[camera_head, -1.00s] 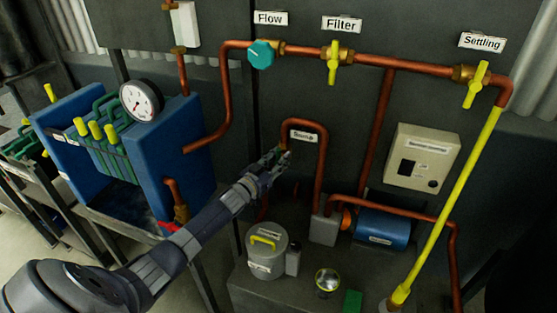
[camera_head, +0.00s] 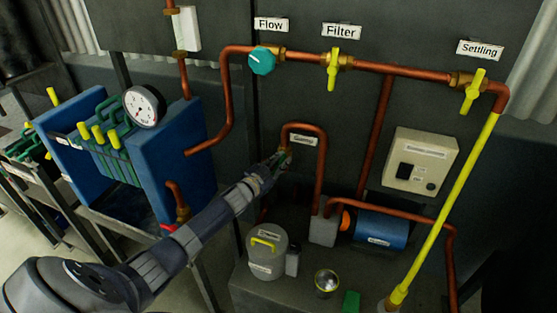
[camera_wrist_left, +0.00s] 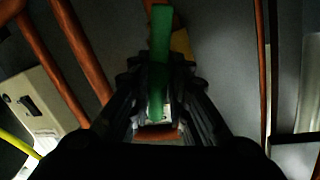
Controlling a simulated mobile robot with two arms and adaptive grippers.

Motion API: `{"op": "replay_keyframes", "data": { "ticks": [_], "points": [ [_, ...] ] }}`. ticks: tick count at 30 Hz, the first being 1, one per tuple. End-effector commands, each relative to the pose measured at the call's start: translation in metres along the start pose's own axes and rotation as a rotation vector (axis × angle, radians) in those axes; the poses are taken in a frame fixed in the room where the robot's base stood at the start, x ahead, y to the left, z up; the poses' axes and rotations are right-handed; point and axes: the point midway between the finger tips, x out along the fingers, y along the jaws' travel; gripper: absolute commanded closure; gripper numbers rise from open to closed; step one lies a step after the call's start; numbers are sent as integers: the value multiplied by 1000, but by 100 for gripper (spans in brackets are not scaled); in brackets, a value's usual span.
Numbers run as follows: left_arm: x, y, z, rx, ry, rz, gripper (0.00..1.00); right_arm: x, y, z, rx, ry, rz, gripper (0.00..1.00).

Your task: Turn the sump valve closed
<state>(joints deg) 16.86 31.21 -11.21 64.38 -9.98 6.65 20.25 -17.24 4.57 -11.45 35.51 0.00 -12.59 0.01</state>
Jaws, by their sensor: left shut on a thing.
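The sump valve sits at the left end of the bent copper pipe (camera_head: 321,160), by a small white label (camera_head: 304,140). In the left wrist view its green handle (camera_wrist_left: 161,65) runs lengthwise between my left gripper's fingers, with a brassy part behind it. My left gripper (camera_head: 276,161) is shut on this handle; it also shows in the left wrist view (camera_wrist_left: 160,108). The fingers hide most of the valve in the head view, so its exact angle is hard to tell. My right gripper is not in view.
Above are the teal Flow valve (camera_head: 262,61), yellow Filter valve (camera_head: 332,70) and yellow Settling valve (camera_head: 473,92). A blue filter press (camera_head: 183,150) stands left. Below are a grey lidded can (camera_head: 266,256) and a blue motor (camera_head: 381,229). A control box (camera_head: 420,160) hangs right.

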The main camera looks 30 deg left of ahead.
Motion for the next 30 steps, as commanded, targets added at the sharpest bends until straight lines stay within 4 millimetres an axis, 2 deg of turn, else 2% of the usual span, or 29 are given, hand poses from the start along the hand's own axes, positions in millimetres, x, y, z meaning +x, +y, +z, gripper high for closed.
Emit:
{"op": "replay_keyframes", "data": {
  "ticks": [1,13,30],
  "points": [
    [0,6,-1,44,-12,9,100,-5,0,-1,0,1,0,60],
    [1,13,3,409,-111,11,100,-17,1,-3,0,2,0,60],
    [1,19,11,905,-245,13,100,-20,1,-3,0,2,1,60]
  ]
}}
